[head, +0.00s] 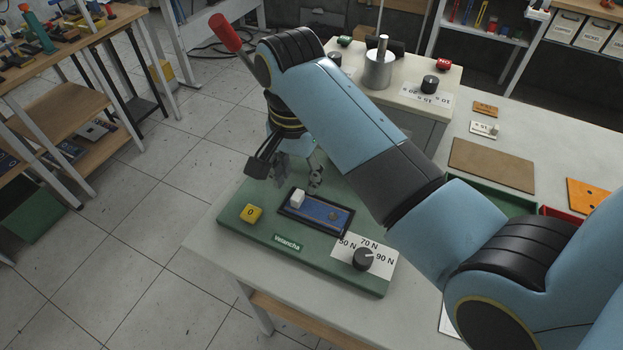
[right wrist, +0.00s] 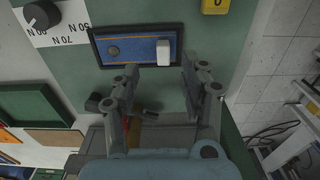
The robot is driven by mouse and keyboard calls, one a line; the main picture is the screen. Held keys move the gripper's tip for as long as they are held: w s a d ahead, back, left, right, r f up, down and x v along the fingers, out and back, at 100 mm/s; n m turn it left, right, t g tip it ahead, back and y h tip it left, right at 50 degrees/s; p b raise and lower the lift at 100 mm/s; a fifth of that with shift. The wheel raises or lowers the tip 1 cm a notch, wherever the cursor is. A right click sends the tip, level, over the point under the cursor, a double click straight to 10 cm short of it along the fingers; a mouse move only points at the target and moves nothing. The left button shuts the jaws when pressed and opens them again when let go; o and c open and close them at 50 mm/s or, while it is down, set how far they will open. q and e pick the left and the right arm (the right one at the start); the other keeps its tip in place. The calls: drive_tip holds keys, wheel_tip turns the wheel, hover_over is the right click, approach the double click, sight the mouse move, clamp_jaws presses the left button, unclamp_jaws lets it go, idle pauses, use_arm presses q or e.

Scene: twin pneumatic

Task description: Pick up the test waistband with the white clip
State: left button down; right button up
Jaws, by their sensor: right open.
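The test waistband (head: 326,213) is a blue strip lying in a dark shallow frame on a green base. Its white clip (head: 297,199) stands at the strip's left end in the head view. The right wrist view also shows the waistband (right wrist: 138,47) and the white clip (right wrist: 163,53). My right gripper (head: 299,179) is open and empty, just beyond the clip end of the frame in the head view. In the right wrist view its two fingertips (right wrist: 160,76) lie either side of the clip's line, short of it. Their height above the base is unclear. My left gripper is not in view.
The green base (head: 240,193) also carries a yellow block (head: 251,213) marked 0 and a black knob (head: 362,259) with a newton scale. Behind stands a pale box with a metal cylinder (head: 378,69). A brown mat (head: 492,165) lies on the table's right.

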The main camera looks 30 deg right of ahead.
sight(295, 199)
drive_tip(key=shift+w+f, duration=0.1)
drive_tip(key=shift+f, duration=0.7)
drive_tip(key=f, duration=0.1)
drive_tip(key=f+p, duration=0.1)
drive_tip(key=f, duration=0.1)
drive_tip(key=shift+a+f, duration=0.3)
drive_tip(key=shift+f, duration=0.5)
drive_tip(key=shift+c, duration=0.2)
drive_tip(key=c, duration=0.4)
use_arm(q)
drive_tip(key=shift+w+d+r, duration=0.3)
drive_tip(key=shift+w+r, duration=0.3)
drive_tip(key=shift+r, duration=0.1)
use_arm(e)
clamp_jaws()
